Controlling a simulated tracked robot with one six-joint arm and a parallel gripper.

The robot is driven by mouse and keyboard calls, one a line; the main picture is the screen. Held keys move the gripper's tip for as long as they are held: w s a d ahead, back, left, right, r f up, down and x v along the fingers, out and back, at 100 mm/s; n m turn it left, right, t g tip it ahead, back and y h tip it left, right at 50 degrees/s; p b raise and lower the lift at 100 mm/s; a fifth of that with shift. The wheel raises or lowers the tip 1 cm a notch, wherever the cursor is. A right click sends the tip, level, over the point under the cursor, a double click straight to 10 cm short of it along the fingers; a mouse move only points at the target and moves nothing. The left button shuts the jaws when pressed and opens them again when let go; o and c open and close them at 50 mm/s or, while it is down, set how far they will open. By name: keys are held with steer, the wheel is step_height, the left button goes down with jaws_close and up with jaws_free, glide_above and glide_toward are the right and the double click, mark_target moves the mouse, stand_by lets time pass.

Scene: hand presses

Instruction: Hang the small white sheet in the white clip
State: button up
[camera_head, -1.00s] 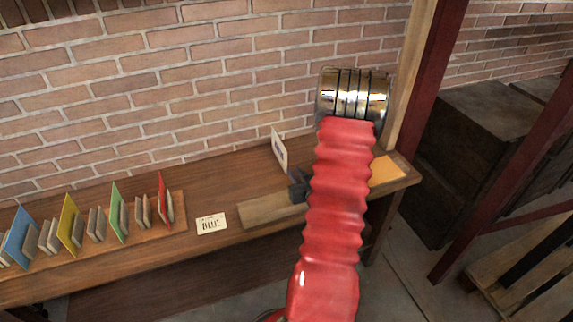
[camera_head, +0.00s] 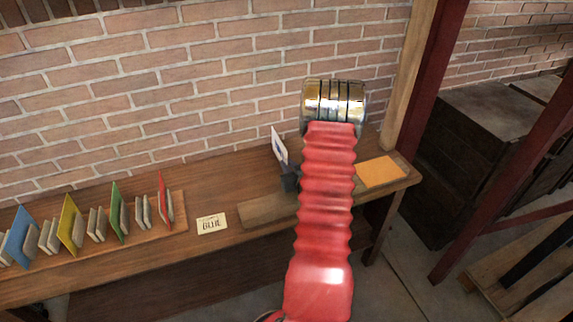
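A small white sheet with a blue mark (camera_head: 279,146) stands nearly upright above the right part of the bench, tilted a little. My gripper (camera_head: 290,179) is the dark grey shape just below and in front of its lower end. They look to be touching, but I cannot tell whether the fingers close on the sheet. My red sleeved arm with its shiny metal joint hides the gripper's right side. I cannot make out a white clip in this view.
Blue (camera_head: 19,236), yellow (camera_head: 70,223), green (camera_head: 118,211) and red (camera_head: 165,200) plates stand among pale blocks on a board at left. A lettered card (camera_head: 212,224), a bare wooden board (camera_head: 262,211) and an orange sheet (camera_head: 381,172) lie on the bench (camera_head: 225,182). A brick wall rises behind.

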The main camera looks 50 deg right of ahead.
jaws_close()
stand_by(0.3)
step_height(320, 180, up, 8)
steer(key=shift+f, duration=0.2)
stand_by(0.4)
steer(key=shift+s, duration=0.15)
steer(key=s+a, duration=0.3)
steer(key=s, duration=0.2)
steer(key=shift+s+a, duration=0.3)
steer(key=shift+s, duration=0.1)
stand_by(0.7)
stand_by(0.6)
